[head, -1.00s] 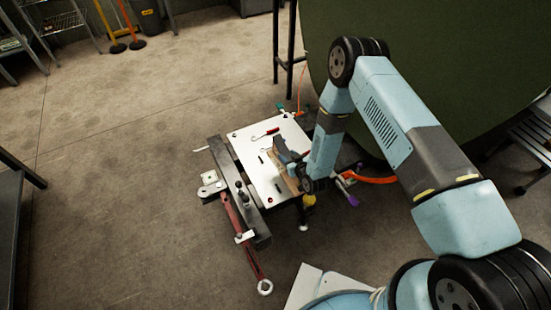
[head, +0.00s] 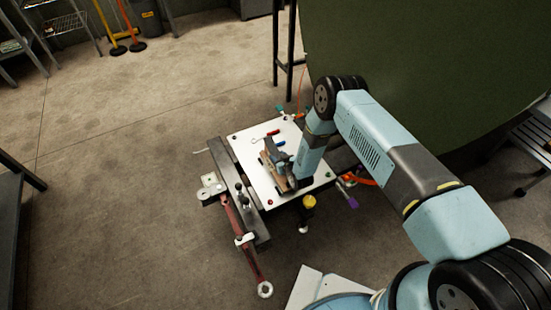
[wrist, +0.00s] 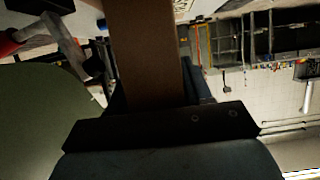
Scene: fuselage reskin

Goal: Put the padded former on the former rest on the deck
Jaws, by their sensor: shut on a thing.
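My gripper (head: 277,158) is over the white deck plate (head: 246,146) in the head view, near its middle. It is shut on a brown, wood-coloured bar, which I take to be the padded former (head: 272,168). In the wrist view the former (wrist: 145,55) runs up from the dark gripper part (wrist: 160,125) as a broad brown strip. The former lies slantwise just over the plate. I cannot tell whether it touches the plate. I cannot pick out the former rest; the gripper and former may hide it.
A red-handled tool (head: 272,133) lies on the plate's far part. A dark beam (head: 240,190) runs along the plate's left side, with a red bar (head: 233,219) beside it. A yellow part (head: 308,202) and a purple handle (head: 350,201) are at the near right. A large green panel (head: 440,70) stands behind.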

